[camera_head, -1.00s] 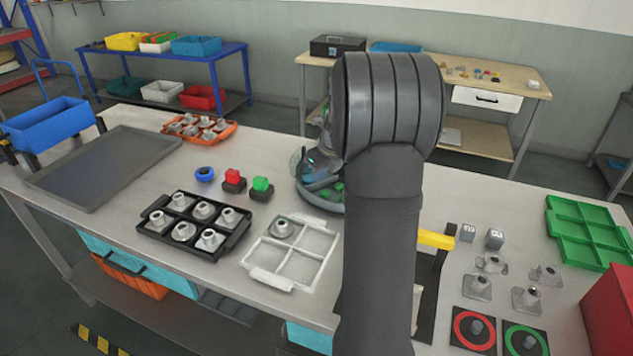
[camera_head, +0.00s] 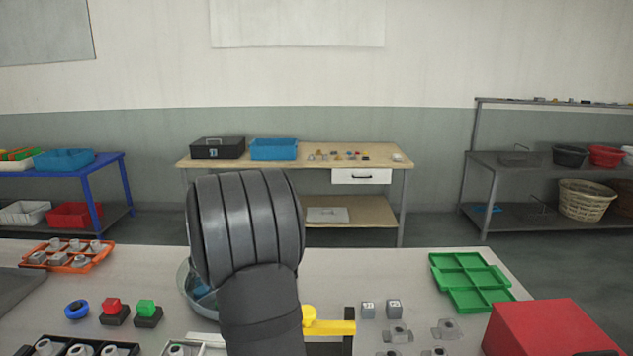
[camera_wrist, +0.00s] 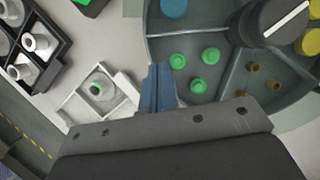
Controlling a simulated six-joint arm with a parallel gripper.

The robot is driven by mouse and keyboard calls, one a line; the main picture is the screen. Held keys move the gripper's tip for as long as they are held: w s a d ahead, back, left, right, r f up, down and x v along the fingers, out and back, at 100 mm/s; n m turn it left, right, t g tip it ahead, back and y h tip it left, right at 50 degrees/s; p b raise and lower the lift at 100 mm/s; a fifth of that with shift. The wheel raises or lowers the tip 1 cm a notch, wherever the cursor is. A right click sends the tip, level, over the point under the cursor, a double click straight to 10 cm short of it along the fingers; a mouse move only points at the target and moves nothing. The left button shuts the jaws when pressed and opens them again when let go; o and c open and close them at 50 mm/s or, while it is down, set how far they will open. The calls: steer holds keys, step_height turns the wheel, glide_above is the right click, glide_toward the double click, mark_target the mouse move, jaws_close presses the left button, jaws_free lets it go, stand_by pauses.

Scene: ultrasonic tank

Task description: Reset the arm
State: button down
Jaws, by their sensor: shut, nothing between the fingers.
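My gripper (camera_wrist: 159,88) shows in the wrist view with its blue-grey fingers closed together and nothing between them. The fingers are above the worktable, between a white tray (camera_wrist: 72,118) and a round grey sectioned tank (camera_wrist: 222,92). The tank holds green, blue, yellow and brown pieces in separate sectors. In the head view my arm stands in the middle and hides my gripper. Part of the round tank (camera_head: 184,292) shows behind my arm's left side.
A black tray (camera_wrist: 62,52) of metal parts lies left of the white tray. Red (camera_head: 112,306) and green (camera_head: 146,308) buttons, a blue ring (camera_head: 76,309), an orange tray (camera_head: 86,262), a yellow-topped fixture (camera_head: 330,327), a green tray (camera_head: 462,274) and a red box (camera_head: 550,335) are on the table.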

steer(key=x, duration=0.7)
steer(key=shift+w+d, duration=0.15)
steer(key=c, duration=2.2)
jaws_free()
steer(key=c, duration=1.1)
jaws_free()
steer(key=shift+o, duration=0.9)
steer(key=shift+r+n, duration=0.25)
steer(key=shift+n, duration=0.25)
steer(key=o, duration=0.9)
steer(key=r+n, duration=0.2)
steer(key=n, duration=0.1)
steer(key=s+r+n, duration=0.1)
steer(key=shift+s+d+r+n+h, duration=0.1)
steer(key=shift+d+n+h, duration=0.2)
steer(key=shift+n, duration=0.1)
steer(key=s+d+r+n+t+h, duration=0.1)
steer(key=d+r+n+t+h, duration=0.3)
steer(key=r+n, duration=1.05)
steer(key=w+f+n, duration=0.1)
steer(key=f, duration=0.3)
steer(key=w+f+n+g, duration=0.1)
steer(key=f, duration=0.3)
steer(key=w+f+n, duration=0.1)
steer(key=f, duration=0.3)
steer(key=shift+w+d+f+y, duration=0.25)
steer(key=shift+d+y, duration=0.15)
